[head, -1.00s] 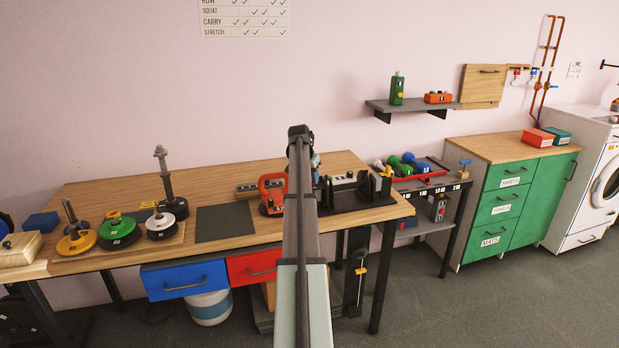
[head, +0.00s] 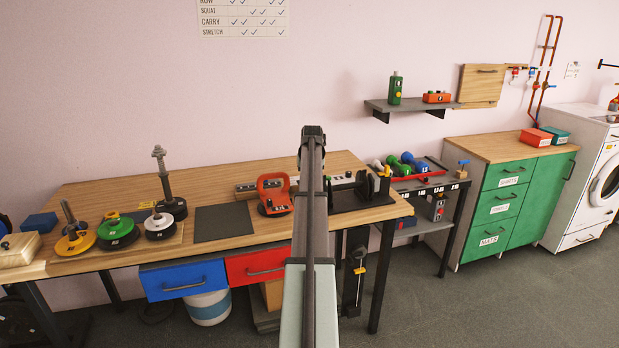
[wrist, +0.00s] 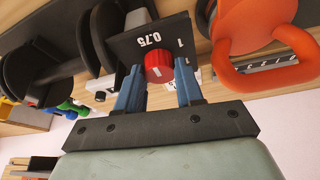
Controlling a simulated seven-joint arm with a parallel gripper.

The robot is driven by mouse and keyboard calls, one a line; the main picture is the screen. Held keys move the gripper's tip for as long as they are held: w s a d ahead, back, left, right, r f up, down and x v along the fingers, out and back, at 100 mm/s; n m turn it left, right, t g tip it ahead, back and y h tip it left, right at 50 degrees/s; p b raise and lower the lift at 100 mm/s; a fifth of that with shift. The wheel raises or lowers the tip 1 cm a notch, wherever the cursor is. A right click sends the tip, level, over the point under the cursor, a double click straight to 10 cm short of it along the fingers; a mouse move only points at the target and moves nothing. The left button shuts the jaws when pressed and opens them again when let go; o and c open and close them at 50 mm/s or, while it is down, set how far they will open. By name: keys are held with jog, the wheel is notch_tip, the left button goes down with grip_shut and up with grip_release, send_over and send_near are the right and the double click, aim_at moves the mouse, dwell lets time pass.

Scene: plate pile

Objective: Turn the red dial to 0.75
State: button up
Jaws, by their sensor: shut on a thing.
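The red dial (wrist: 158,66) shows in the wrist view, on a dark panel with white marks that read "0.75" and "1". A short white line shows on the dial's face; I cannot tell exactly which mark it points at. My gripper (wrist: 159,72) is shut on the dial, with one blue finger on each side. In the head view my own arm hides the gripper and the dial.
An orange kettlebell-like object (head: 274,194) stands close by on the wooden bench (head: 110,195); in the wrist view it is right of the gripper. A black rack (head: 365,195) with a bar stands at the bench's right end. A dark mat (head: 222,219) lies bare.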

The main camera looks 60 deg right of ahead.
dwell(0.4)
jog(key=o, duration=1)
jog(key=shift+o, duration=0.2)
jog(key=shift+r, duration=0.1)
jog(key=v, duration=1.3)
jog(key=shift+s+r, duration=0.15)
jog(key=shift+r, duration=0.15)
jog(key=shift+a, duration=0.1)
